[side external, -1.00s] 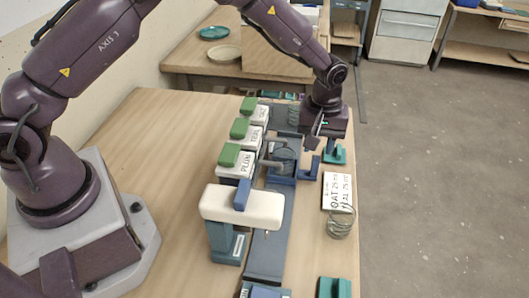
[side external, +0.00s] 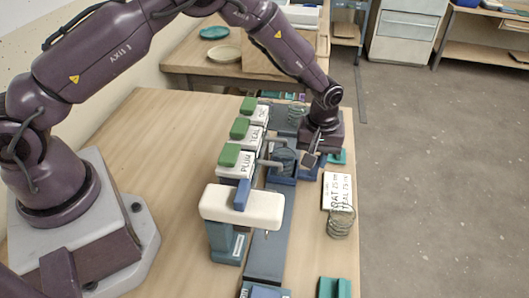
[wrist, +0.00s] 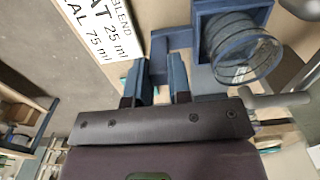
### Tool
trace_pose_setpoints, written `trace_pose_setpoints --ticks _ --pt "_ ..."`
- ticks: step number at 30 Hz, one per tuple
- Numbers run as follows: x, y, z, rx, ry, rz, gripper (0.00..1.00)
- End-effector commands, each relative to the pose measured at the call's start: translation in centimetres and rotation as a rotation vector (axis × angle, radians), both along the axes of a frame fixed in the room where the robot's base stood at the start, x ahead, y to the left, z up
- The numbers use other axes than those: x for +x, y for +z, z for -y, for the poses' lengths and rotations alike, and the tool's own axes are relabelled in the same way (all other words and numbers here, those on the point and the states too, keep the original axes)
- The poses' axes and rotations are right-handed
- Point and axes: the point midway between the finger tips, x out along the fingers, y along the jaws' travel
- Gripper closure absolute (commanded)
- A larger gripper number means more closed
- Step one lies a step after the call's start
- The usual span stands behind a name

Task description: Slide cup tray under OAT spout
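The blue cup tray (side external: 284,176) sits on the long grey track, with a clear ribbed cup (side external: 285,158) in it, beside the TEAL and PLUM dispensers. In the wrist view, the tray (wrist: 203,15) and cup (wrist: 240,48) are at upper right, and the tray's blue handle (wrist: 160,45) extends left. My gripper (side external: 310,158) is low at the handle's side of the tray. Its fingers (wrist: 161,82) are apart, with the handle end at the gap between them; I cannot tell whether they touch it. The far dispenser (side external: 262,112) has a label too small to read surely.
The PLUM (side external: 240,163) and TEAL (side external: 252,135) dispensers have green tops. A white-topped machine (side external: 242,205) stands over the track (side external: 268,240) nearer the camera. A card (side external: 338,188) reads OAT 25 ml, TEAL 75 ml. A clear cup (side external: 341,222) stands by it. Teal blocks (side external: 335,288) line the right edge.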

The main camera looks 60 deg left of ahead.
Motion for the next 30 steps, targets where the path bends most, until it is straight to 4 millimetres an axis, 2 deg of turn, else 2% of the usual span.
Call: trace_pose_setpoints --ticks 30 --pt "1.2 0.1 -1.2 0.001 0.001 0.001 1.00"
